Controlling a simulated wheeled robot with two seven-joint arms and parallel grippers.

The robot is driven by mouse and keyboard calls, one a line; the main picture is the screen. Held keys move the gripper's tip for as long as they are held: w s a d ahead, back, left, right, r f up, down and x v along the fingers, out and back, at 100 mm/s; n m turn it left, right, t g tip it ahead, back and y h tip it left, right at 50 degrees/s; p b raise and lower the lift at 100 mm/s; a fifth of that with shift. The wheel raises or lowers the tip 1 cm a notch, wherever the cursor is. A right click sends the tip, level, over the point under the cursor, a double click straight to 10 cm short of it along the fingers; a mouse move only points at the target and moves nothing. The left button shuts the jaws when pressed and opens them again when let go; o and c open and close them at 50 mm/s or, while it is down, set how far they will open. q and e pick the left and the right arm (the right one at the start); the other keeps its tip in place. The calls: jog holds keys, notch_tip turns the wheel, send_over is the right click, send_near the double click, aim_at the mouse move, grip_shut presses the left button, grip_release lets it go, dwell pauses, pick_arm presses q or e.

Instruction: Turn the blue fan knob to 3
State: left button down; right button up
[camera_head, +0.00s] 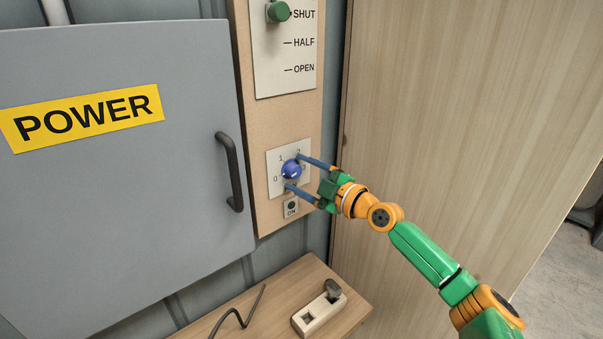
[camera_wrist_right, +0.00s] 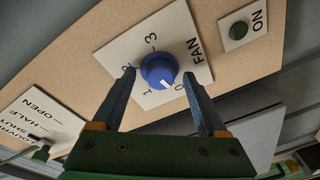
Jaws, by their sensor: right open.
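The blue fan knob (camera_head: 290,169) sits on a white plate (camera_head: 274,188) marked 0 to 3, on a wooden panel. In the right wrist view the knob (camera_wrist_right: 158,69) has a white mark at its lower right, between 0 and 1 and seemingly nearer 0. My right gripper (camera_head: 294,171) is open, with its blue fingers on either side of the knob. In the wrist view the right gripper (camera_wrist_right: 160,74) shows gaps between its fingers and the knob. I cannot tell whether the fingertips touch the plate. My left gripper is out of view.
A green ON button (camera_head: 291,206) is just below the fan plate. A green louvre knob (camera_head: 278,12) is higher on the panel. A grey POWER cabinet (camera_head: 110,200) with a dark handle (camera_head: 230,172) stands left. A wooden bench (camera_head: 270,310) holding a plane (camera_head: 319,312) is below.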

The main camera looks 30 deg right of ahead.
grip_shut()
